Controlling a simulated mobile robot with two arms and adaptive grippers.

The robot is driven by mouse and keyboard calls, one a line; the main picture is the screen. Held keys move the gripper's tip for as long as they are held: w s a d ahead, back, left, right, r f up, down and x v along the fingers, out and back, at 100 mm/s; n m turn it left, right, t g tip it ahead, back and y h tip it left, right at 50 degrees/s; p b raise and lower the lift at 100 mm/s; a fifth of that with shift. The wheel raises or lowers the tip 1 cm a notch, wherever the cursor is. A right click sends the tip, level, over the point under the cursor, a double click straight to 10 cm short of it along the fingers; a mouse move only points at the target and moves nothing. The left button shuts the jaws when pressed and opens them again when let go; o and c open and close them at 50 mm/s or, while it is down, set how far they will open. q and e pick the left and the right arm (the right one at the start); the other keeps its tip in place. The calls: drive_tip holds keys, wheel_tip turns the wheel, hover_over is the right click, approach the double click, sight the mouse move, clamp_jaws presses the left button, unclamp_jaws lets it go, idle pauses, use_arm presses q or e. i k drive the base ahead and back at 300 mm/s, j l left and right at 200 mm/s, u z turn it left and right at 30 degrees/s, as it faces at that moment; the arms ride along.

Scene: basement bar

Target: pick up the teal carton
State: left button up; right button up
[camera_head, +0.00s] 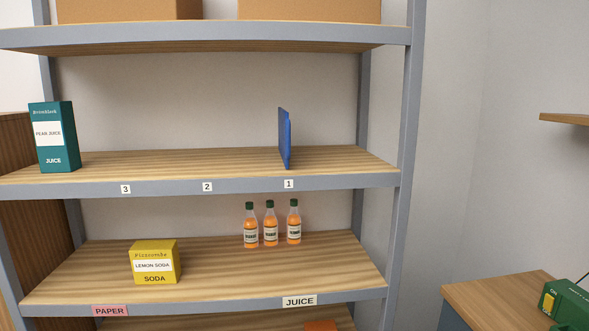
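The teal carton (54,137) stands upright at the left end of the middle shelf (230,158). It is a tall box labelled "PEAR JUICE" and "JUICE", with its front and right side showing. Nothing touches it on its right. Neither of my grippers is in view.
A thin blue panel (285,138) stands on the same shelf near label 1. Below are three orange bottles (270,224) and a yellow soda box (154,262). Cardboard boxes (310,10) sit above. A green device (570,304) rests on a wooden surface (500,296) at lower right.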

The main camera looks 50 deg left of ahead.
sight(54, 130)
drive_tip(key=u, duration=2.95)
